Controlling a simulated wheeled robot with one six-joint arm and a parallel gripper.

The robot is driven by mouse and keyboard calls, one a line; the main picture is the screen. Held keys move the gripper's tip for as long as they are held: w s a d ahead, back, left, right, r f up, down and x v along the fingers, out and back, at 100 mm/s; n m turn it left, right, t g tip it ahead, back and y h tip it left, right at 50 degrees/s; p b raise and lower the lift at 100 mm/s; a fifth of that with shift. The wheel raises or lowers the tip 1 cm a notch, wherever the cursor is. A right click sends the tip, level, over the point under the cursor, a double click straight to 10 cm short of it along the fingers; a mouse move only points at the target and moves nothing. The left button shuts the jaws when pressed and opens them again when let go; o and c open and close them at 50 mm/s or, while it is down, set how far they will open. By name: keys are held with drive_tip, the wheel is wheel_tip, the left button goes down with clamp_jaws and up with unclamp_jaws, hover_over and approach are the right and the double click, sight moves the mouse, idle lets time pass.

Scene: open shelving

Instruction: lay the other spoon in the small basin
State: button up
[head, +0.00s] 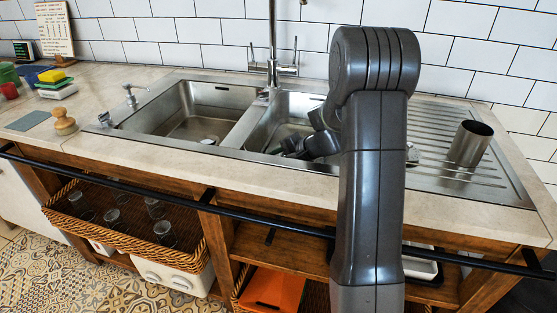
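The steel sink has a wider left basin (195,118) and a second, narrower-looking basin (265,128) to its right, partly hidden behind my arm. My gripper (300,150) points down and left, low at the right basin. Its fingers are dark and small here, so I cannot tell if they are open or hold anything. I cannot make out a spoon. A small shiny piece (412,155) shows just right of my arm; I cannot tell what it is.
The tap (272,60) rises behind the basins. A wooden brush (64,122) and sponges (52,80) are on the left counter. A black rail (270,229) runs along the front, above a wicker basket (190,250) of glasses.

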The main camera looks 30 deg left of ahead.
drive_tip(key=p+v, duration=0.1)
drive_tip(key=v, duration=1.1)
drive_tip(key=b+x, duration=0.1)
drive_tip(key=x, duration=1)
drive_tip(key=shift+a+r+p, duration=0.4)
drive_tip(key=shift+a+p, duration=0.1)
drive_tip(key=shift+p, duration=0.25)
drive_tip(key=shift+d+r+p, duration=0.1)
drive_tip(key=shift+r+p, duration=0.45)
drive_tip(key=shift+r, duration=0.1)
drive_tip(key=shift+f, duration=0.15)
